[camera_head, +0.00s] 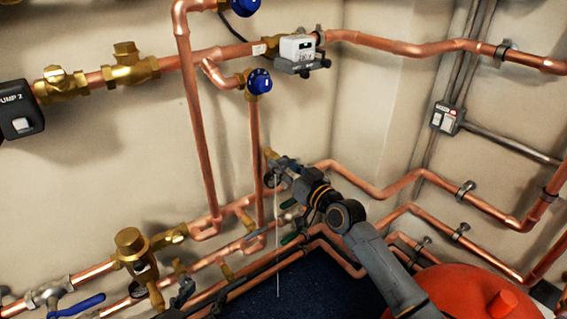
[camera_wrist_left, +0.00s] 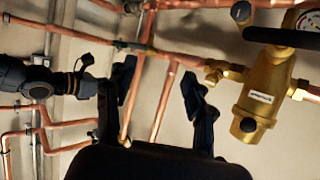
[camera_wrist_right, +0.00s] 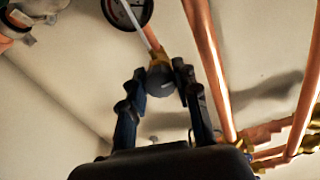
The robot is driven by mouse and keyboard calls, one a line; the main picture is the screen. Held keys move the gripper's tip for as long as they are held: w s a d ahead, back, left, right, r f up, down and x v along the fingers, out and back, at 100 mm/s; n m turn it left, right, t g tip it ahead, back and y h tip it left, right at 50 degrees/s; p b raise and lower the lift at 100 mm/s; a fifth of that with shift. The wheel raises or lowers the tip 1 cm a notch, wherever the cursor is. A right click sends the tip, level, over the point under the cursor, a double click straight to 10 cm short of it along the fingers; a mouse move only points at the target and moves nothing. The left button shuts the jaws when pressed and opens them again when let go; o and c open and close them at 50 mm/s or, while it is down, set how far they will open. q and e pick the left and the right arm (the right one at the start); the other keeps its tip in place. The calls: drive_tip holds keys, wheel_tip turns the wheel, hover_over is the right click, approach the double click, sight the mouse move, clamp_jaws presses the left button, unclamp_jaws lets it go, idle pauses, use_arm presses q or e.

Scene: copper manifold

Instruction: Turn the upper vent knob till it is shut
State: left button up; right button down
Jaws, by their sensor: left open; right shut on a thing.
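A dark grey round knob (camera_wrist_right: 160,80) on a brass fitting sits between the fingers of my right gripper (camera_wrist_right: 159,72) in the right wrist view. The fingers press on it from both sides. In the head view my right gripper (camera_head: 280,172) is at the lower end of a vertical copper pipe, and the knob is mostly hidden there. I cannot tell how far the knob is turned. My left gripper (camera_wrist_left: 158,77) is open and empty in the left wrist view, with copper pipes behind it.
A round gauge (camera_wrist_right: 127,8) is just beyond the held knob. Blue knobs, one of them mid-wall (camera_head: 259,82), sit higher up. A white meter (camera_head: 297,48), a blue lever (camera_head: 78,305) and a red tank (camera_head: 465,292) are around. A brass valve (camera_wrist_left: 262,95) stands right of my left gripper.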

drive_tip(key=m+p, duration=0.1)
drive_tip(key=m, duration=0.6)
drive_tip(key=shift+p, duration=0.3)
drive_tip(key=m+p, duration=0.2)
drive_tip(key=m, duration=0.4)
drive_tip(key=shift+m, duration=0.4)
drive_tip(key=shift+r+m, duration=0.1)
drive_tip(key=shift+m, duration=0.3)
use_arm(q)
drive_tip(key=s+a+f+g+y, duration=0.1)
drive_tip(key=s+a+f+g, duration=0.1)
drive_tip(key=s, duration=0.5)
drive_tip(key=s+a+f+g+y+p, duration=0.1)
drive_tip(key=s+a+f+g, duration=0.2)
drive_tip(key=s+g, duration=0.4)
drive_tip(key=shift+s+f+n+y+p, duration=0.2)
drive_tip(key=shift+f+n+y+p, duration=0.1)
drive_tip(key=shift+f, duration=0.6)
use_arm(e)
drive_tip(key=shift+m, duration=2)
drive_tip(key=c, duration=1)
unclamp_jaws()
drive_tip(key=shift+s, duration=0.1)
drive_tip(key=v, duration=1.2)
